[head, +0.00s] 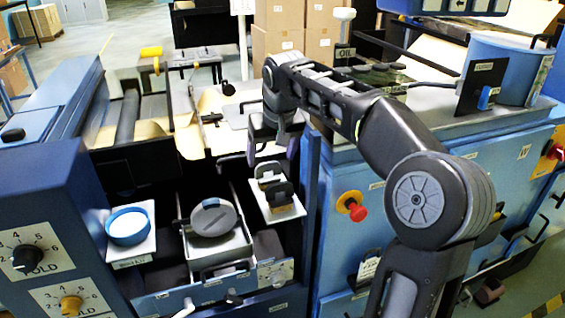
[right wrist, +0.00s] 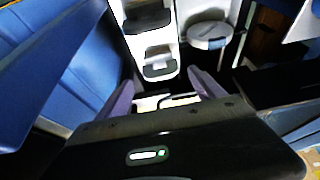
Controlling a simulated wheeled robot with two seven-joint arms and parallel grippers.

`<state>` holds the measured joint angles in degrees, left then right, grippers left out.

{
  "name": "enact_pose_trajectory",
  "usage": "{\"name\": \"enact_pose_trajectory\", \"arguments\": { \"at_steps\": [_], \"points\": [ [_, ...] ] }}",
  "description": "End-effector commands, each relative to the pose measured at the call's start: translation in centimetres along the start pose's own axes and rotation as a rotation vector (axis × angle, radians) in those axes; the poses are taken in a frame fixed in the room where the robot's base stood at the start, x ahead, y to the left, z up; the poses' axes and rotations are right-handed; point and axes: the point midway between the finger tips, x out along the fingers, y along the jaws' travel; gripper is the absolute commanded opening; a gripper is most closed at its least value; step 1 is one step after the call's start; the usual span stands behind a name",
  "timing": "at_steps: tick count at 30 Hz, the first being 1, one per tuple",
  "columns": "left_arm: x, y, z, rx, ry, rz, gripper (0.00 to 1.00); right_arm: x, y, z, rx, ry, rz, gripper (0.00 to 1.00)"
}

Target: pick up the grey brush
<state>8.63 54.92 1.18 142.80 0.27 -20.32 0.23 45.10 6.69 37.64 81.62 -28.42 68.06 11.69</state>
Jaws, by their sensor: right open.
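No thing is plainly a grey brush. Two small dark grey, brush-like pieces stand on a white plate, the rear one (head: 268,170) and the front one (head: 279,194); I cannot tell whether either is the brush. They also seem to show near the top of the right wrist view, one (right wrist: 148,18) beyond the other (right wrist: 160,66). My right gripper (head: 272,150) is open, pointing down just behind and above the plate. In the right wrist view its purplish fingers (right wrist: 164,90) have no object clearly held between them. My left gripper is not in view.
A round grey lid-like disc (head: 214,218) sits on an open metal tray left of the plate. A blue round dish (head: 128,227) stands farther left. A blue machine wall (head: 312,200) rises close to the right of the plate. A red knob (head: 357,212) sticks out nearby.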

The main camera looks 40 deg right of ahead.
Motion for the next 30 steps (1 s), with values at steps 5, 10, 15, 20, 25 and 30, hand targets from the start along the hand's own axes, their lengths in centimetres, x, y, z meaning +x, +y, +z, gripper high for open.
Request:
{"name": "enact_pose_trajectory", "arguments": {
  "at_steps": [5, 10, 15, 20, 25, 30],
  "points": [
    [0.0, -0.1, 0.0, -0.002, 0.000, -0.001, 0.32, -0.1, -0.1, 0.0, -0.001, -0.001, 0.000, 0.78],
    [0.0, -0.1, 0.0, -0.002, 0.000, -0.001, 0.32, 0.0, -0.1, 0.0, 0.000, -0.001, 0.000, 0.78],
    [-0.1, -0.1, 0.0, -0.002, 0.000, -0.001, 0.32, 0.5, 0.0, 0.1, 0.000, -0.004, 0.000, 0.78],
    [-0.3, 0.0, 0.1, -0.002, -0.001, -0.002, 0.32, 2.1, -0.1, 0.1, 0.001, -0.004, -0.001, 0.78],
    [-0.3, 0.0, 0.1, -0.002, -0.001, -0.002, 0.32, 2.6, -0.1, 0.0, 0.000, -0.001, 0.000, 0.78],
    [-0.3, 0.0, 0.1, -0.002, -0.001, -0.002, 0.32, 2.6, -0.1, 0.0, 0.000, -0.001, 0.000, 0.78]
  ]
}}
